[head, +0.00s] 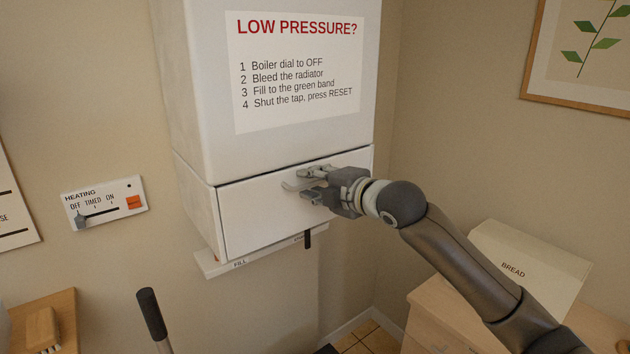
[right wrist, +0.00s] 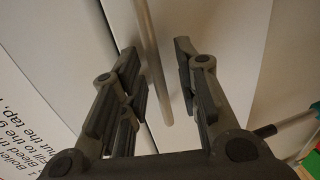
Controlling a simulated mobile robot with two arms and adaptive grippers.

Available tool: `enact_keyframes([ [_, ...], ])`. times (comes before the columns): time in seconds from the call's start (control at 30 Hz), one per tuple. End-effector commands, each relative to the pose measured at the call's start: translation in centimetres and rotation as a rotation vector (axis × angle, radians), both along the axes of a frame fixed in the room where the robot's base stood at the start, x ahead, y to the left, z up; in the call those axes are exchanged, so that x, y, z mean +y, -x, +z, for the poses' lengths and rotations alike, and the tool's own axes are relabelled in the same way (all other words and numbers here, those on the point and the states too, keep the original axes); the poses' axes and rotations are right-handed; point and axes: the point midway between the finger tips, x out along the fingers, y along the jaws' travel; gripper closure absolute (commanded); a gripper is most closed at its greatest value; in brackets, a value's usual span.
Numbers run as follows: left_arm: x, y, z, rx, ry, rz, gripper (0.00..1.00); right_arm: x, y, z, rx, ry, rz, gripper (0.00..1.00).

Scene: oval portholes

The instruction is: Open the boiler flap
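The white boiler (head: 190,80) hangs on the wall in the head view. Its flap (head: 250,215) is the lower front panel and looks shut, lying flush under the upper casing. A pale bar handle (head: 291,186) is on the flap, partly hidden by my right gripper (head: 306,184). In the right wrist view, the handle (right wrist: 153,60) runs between the two spread fingers of my right gripper (right wrist: 158,75), with gaps on both sides. The gripper is open and close to the flap. My left gripper is not in view.
Below the flap is a filling strip (head: 225,265) with a dark lever (head: 308,240). A heating switch plate (head: 105,203) is on the wall at left. A black-gripped rod (head: 151,313) stands at lower left. A bread box (head: 530,265) sits on a cabinet under my right arm.

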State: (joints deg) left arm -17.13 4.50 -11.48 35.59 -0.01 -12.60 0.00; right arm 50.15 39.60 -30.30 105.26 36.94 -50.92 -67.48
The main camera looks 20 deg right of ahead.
Motion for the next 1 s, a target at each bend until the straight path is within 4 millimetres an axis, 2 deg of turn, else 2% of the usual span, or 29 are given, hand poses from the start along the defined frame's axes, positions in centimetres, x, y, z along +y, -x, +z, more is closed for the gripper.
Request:
enact_keyframes([
  [0.17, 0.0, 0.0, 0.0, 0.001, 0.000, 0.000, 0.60, 0.0, 0.0, 0.0, 0.000, 0.000, 0.000, 0.70],
  [0.4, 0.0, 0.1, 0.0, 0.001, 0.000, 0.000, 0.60, 0.0, 0.0, 0.0, 0.000, 0.000, 0.000, 0.98],
  [0.43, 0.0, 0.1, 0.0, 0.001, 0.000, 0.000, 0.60, 0.0, 0.0, 0.0, 0.000, 0.000, 0.000, 1.00],
  [0.77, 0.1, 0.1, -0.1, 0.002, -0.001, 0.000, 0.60, 0.0, 0.0, -0.1, 0.000, 0.000, 0.000, 1.00],
  [1.0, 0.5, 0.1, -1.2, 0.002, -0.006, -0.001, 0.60, 0.7, 0.2, -0.6, -0.030, -0.012, 0.002, 1.00],
])
